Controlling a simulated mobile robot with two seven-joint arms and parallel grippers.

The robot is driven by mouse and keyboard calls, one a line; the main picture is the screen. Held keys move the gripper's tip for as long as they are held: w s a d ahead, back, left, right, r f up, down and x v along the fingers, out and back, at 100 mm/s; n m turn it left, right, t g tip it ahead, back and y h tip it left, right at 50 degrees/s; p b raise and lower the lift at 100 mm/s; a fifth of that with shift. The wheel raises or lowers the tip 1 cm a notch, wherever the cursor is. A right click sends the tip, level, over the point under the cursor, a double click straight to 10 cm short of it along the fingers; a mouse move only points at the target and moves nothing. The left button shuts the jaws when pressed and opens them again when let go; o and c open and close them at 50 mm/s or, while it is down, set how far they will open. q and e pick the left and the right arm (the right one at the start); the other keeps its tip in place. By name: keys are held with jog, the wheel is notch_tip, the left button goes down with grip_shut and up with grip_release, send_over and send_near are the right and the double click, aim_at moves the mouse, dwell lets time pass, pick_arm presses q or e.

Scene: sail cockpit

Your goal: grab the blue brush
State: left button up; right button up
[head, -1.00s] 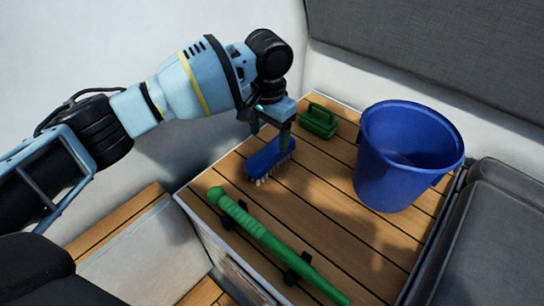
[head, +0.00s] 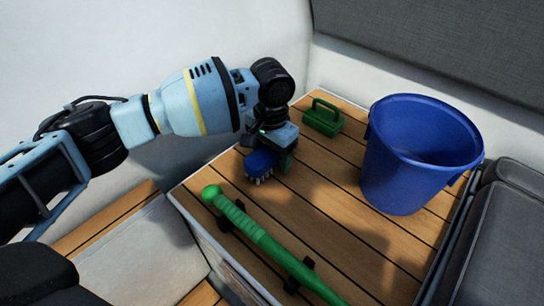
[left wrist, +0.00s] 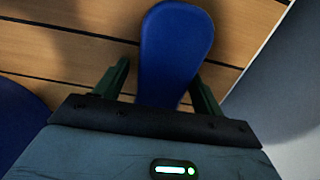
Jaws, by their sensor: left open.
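The blue brush (head: 262,166) lies bristles down on the slatted wooden top, with pale bristles showing at its near edge. My left gripper (head: 270,158) is low over it and hides part of it in the head view. In the left wrist view the blue brush (left wrist: 174,50) runs between the two green fingers of my left gripper (left wrist: 160,88), one finger on each side. The fingers are apart, and I see a gap at the left finger. My right gripper is not in view.
A large blue bucket (head: 418,165) stands to the right. A long green handle (head: 262,240) rests on black holders in front. A pale wall (head: 150,45) rises behind, and grey cushions (head: 500,220) lie at right.

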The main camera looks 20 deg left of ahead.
pick_arm(q)
jog(key=shift+c, duration=0.3)
